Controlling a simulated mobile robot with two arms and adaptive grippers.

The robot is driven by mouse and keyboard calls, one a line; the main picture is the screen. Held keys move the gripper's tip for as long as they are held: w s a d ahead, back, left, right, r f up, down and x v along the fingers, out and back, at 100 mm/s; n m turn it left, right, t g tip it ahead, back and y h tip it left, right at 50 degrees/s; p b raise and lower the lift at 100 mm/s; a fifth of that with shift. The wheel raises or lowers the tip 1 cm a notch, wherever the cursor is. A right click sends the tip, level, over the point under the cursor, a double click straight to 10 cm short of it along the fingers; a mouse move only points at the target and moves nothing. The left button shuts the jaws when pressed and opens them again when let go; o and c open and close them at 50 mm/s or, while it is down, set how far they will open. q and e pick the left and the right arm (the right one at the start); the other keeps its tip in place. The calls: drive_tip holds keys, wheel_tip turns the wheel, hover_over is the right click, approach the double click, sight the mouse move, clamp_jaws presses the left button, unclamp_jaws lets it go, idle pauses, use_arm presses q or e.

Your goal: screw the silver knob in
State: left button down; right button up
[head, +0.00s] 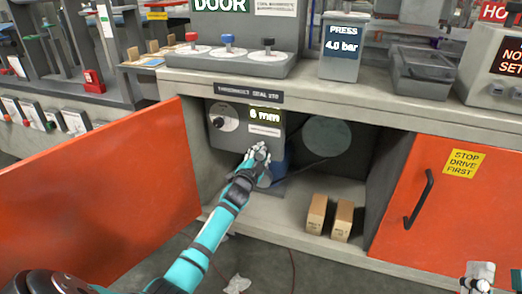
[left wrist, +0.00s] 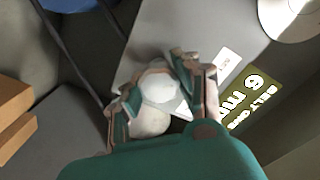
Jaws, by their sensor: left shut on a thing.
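The silver knob (left wrist: 158,88) shows in the left wrist view as a pale rounded thing between my left gripper's fingers. My left gripper (left wrist: 160,95) is shut on it. In the head view my left gripper (head: 257,157) reaches into the open cabinet, at the lower front of a grey unit (head: 232,140) with a "6 mm" display (head: 265,114). The fingers hide most of the knob there, and I cannot tell how deep it sits. My right gripper (head: 478,274) shows only at the lower right corner, away from the unit; its fingers are unclear.
An orange door (head: 100,195) stands open at left. Another orange door (head: 450,200) with a black handle is at right. Two cardboard boxes (head: 316,214) (head: 343,221) stand on the cabinet floor. A white dial (head: 224,117) is on the unit's upper left. Crumpled white material (head: 237,284) lies on the floor.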

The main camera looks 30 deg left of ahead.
use_arm(q)
drive_tip(key=shift+m, duration=1)
drive_tip(key=shift+d+f+m, duration=0.1)
drive_tip(key=shift+m, duration=0.8)
drive_tip(key=shift+m+p, duration=0.3)
drive_tip(key=shift+m, duration=0.9)
drive_tip(key=shift+f+m, duration=0.1)
drive_tip(key=shift+m, duration=1.1)
use_arm(e)
drive_tip(key=shift+w+f+g+h, duration=0.15)
drive_tip(key=shift+w+f+g, duration=0.4)
drive_tip(key=shift+f, duration=0.25)
drive_tip(key=shift+w+f+g+h, duration=0.15)
drive_tip(key=shift+w+f+g, duration=0.2)
drive_tip(key=shift+f+g, duration=0.35)
use_arm(q)
drive_tip(key=c, duration=0.9)
unclamp_jaws()
drive_tip(key=shift+o, duration=0.2)
